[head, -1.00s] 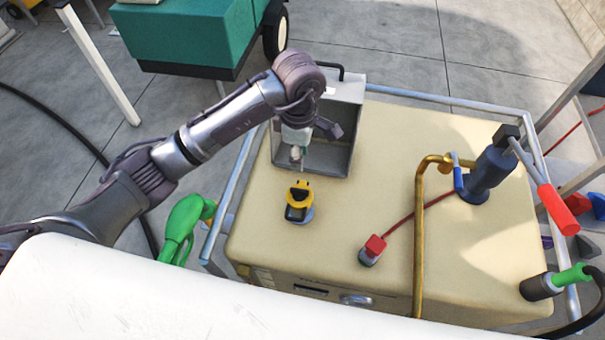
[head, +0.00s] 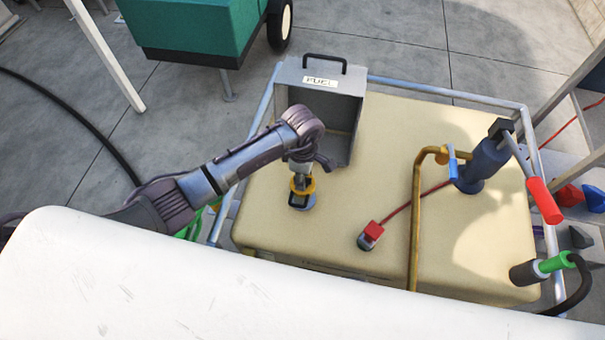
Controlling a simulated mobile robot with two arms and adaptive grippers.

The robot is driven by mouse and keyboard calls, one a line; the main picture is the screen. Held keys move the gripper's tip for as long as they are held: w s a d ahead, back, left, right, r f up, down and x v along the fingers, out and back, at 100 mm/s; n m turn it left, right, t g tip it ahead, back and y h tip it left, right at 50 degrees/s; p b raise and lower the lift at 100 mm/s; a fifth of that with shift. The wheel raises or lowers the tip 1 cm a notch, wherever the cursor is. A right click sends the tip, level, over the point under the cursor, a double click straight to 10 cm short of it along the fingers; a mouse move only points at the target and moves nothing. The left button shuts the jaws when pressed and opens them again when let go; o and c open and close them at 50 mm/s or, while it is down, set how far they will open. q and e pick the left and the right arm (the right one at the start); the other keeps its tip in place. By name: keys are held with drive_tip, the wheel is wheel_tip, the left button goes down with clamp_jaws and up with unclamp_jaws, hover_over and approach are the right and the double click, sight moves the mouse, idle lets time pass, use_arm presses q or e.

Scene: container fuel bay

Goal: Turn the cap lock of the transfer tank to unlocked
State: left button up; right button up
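The transfer tank (head: 390,130) is a cream, box-shaped tank inside a pale metal rail. A yellow cap piece (head: 310,190) sits on a grey round base (head: 302,204) on its top, left of the middle. My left gripper (head: 301,182) points down right at the yellow piece, reaching it from above. The wrist and fingers cover most of the piece, so its lock position is hidden. I cannot tell whether the fingers are closed on it. My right gripper is not in view.
An open grey box labelled FUEL (head: 320,82) stands just behind my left wrist. A red cap (head: 373,231) with a red line, a brass pipe (head: 416,220) and a blue pump (head: 485,168) with a red handle stand to the right. A green-handled nozzle (head: 555,263) is at the right front corner.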

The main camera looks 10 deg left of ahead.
use_arm(q)
clamp_jaws()
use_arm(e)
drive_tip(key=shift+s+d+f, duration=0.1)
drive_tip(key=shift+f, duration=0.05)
